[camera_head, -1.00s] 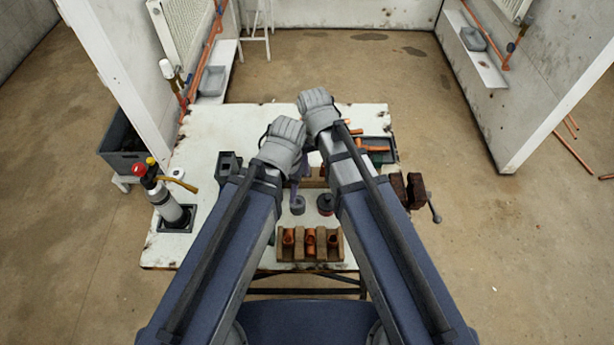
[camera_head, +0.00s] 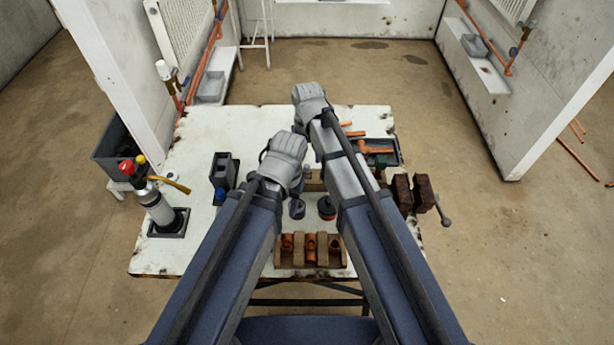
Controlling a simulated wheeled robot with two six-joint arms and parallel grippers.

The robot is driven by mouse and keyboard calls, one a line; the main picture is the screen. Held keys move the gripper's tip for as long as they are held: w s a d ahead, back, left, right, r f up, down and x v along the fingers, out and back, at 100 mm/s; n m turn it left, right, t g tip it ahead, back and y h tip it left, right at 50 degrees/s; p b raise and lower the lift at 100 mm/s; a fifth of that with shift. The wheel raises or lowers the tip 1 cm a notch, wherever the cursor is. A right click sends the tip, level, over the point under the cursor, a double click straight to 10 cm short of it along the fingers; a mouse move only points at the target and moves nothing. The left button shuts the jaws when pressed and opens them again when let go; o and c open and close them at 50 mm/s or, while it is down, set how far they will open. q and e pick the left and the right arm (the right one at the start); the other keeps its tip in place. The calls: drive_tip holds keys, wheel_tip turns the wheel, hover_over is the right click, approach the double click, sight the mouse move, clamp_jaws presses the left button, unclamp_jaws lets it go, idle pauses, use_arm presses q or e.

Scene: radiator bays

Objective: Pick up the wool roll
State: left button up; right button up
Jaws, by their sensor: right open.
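A small grey roll (camera_head: 297,209), which looks like the wool roll, stands on the white table (camera_head: 200,135) near its middle.
A dark red-marked tin (camera_head: 327,207) stands right of the roll. A wooden rack with copper fittings (camera_head: 310,250) is in front. A torch cylinder (camera_head: 156,206) and a black block (camera_head: 222,175) stand left. A vise (camera_head: 412,193) and a tray of copper pieces (camera_head: 384,152) are right.

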sight(307, 166)
use_arm(q)
drive_tip(key=shift+f+b, duration=2.5)
drive_tip(key=shift+f, duration=0.15)
use_arm(e)
drive_tip(key=shift+w+f, duration=0.1)
drive_tip(key=shift+f, duration=2.5)
use_arm(q)
drive_tip(key=shift+r, duration=0.1)
use_arm(e)
drive_tip(key=shift+r, duration=0.1)
clamp_jaws()
